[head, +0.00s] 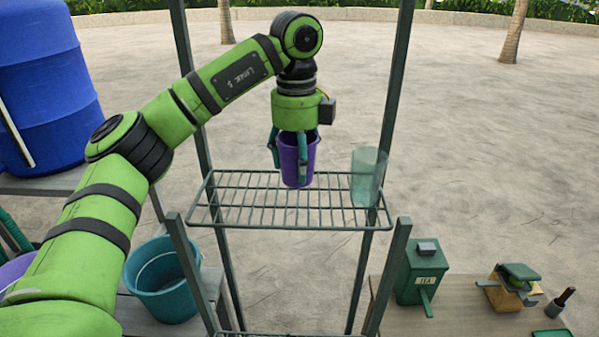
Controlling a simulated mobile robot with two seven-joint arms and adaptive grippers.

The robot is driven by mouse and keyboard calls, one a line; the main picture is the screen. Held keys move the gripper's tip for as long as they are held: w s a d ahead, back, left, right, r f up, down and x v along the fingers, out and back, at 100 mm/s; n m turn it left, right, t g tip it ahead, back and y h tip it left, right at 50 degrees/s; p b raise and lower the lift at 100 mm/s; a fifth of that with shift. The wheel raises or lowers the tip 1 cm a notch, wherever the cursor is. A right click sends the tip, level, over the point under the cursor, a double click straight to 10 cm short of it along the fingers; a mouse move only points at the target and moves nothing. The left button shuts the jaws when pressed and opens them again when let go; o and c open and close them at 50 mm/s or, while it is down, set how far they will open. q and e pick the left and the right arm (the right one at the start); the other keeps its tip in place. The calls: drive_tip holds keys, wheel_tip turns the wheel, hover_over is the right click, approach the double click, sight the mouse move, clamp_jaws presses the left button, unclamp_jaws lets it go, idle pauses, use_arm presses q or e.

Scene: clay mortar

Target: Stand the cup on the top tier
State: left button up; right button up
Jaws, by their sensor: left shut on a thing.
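My left gripper (289,150) points down and is shut on a purple cup (298,168). The cup is upright, with its rim up between the fingers. Its base shows against the bars of the top tier (240,215), a dark green wire shelf; I cannot tell whether it touches the bars or hangs just above them. A clear greenish glass (368,178) stands on the same tier to the right of the cup. My right gripper does not show.
The tier's left half is bare, and dark posts rise around it. A teal bucket (165,280) stands low left, and a blue barrel (48,85) upper left. A green tea box (421,276) and a yellow-green item (510,287) stand on a table (455,312) lower right.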

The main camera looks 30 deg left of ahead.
use_arm(q)
drive_tip(key=shift+w+a+f+p, duration=0.1)
drive_tip(key=shift+w+f+p, duration=0.15)
drive_tip(key=shift+w, duration=0.25)
drive_tip(key=shift+w+a+f+p, duration=0.1)
drive_tip(key=shift+w+f, duration=0.1)
drive_tip(key=shift+w, duration=0.25)
wheel_tip(320, 180, down, 4)
drive_tip(key=shift+a+r+p, duration=0.1)
drive_tip(key=shift+p, duration=0.95)
drive_tip(key=shift+f, duration=0.25)
drive_tip(key=o, duration=1.3)
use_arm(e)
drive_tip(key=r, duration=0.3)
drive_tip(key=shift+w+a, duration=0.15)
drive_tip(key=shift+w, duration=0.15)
use_arm(q)
drive_tip(key=shift+r, duration=0.1)
drive_tip(key=shift+r+b, duration=0.2)
drive_tip(key=shift+b, duration=0.1)
wheel_tip(320, 180, up, 6)
drive_tip(key=shift+r+b, duration=0.15)
drive_tip(key=shift+b, duration=0.8)
drive_tip(key=shift+r, duration=0.4)
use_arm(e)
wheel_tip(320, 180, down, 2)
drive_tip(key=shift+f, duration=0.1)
